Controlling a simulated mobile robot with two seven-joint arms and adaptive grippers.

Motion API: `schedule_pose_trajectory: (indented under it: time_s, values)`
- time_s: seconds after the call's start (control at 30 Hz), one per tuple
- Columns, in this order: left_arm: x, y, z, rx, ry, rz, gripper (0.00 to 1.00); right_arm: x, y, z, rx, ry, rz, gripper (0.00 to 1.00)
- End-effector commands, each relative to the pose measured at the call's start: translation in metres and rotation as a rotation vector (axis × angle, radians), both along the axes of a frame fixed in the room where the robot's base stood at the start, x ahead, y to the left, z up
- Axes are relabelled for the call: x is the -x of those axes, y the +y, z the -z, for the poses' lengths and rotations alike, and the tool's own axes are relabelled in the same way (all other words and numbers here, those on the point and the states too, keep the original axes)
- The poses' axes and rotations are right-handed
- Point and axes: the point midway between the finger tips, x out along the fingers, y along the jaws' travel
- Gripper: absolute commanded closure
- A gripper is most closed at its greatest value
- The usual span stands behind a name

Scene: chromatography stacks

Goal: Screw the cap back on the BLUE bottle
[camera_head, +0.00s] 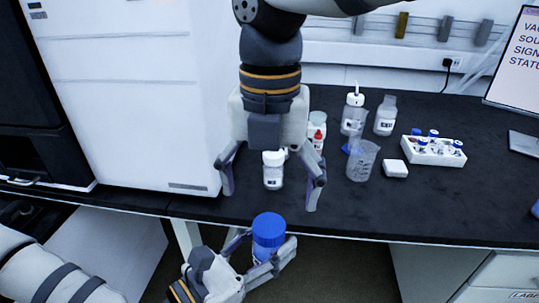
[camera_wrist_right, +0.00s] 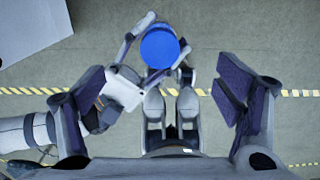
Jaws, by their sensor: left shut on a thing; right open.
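A bottle with a wide bright blue cap (camera_head: 268,228) is in front of the bench edge in the head view. Its blue round top (camera_wrist_right: 159,48) also shows from above in the wrist view. My left gripper (camera_head: 264,258) is shut around the bottle below the top and holds it roughly upright. The cap appears to sit on the bottle; I cannot tell how tightly. My right gripper (camera_head: 271,196) is open and empty, pointing down above and behind the bottle. In the wrist view the blue top lies beyond the open right fingers (camera_wrist_right: 170,100), not between them.
On the black bench (camera_head: 420,205) stand a white-capped bottle (camera_head: 273,172), a beaker (camera_head: 362,160), a wash bottle (camera_head: 353,115), a clear bottle (camera_head: 386,115), a vial rack (camera_head: 433,150) and a small white box (camera_head: 395,168). A large white instrument (camera_head: 130,90) stands left. The bench front is mostly clear.

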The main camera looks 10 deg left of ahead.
Motion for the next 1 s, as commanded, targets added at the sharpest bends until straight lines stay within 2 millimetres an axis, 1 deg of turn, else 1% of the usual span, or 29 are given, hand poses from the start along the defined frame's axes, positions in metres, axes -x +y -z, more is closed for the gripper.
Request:
schedule_pose_trajectory:
  time_s: [0.03, 0.2, 0.3, 0.4, 0.5, 0.6, 0.97, 1.0]
  values:
    - [0.0, 0.0, -0.001, 0.001, -0.002, 0.0, 1.0, -0.001, 0.001, -0.013, -0.004, -0.006, 0.001, 0.15]
    - [0.0, 0.0, -0.001, 0.001, -0.002, 0.0, 1.0, 0.0, 0.0, -0.054, -0.003, -0.005, 0.0, 0.15]
    - [0.0, 0.0, -0.001, 0.001, -0.002, 0.0, 1.0, 0.0, 0.0, -0.072, -0.003, -0.004, 0.001, 0.15]
    - [0.0, 0.0, -0.001, 0.001, -0.002, 0.0, 1.0, 0.0, 0.0, -0.084, 0.0, -0.003, 0.0, 0.15]
    - [0.0, 0.0, -0.001, 0.001, -0.002, 0.0, 1.0, 0.0, -0.001, -0.09, 0.0, -0.002, -0.001, 0.15]
    - [0.0, 0.0, -0.001, 0.001, -0.002, 0.0, 1.0, 0.001, -0.001, -0.092, 0.0, -0.001, -0.001, 0.15]
    - [0.0, 0.0, -0.001, 0.001, -0.002, 0.0, 1.0, 0.0, -0.001, -0.091, 0.0, -0.001, 0.0, 0.15]
    - [0.0, 0.0, -0.001, 0.001, -0.002, 0.0, 1.0, -0.001, -0.001, -0.089, -0.002, 0.0, 0.009, 0.15]
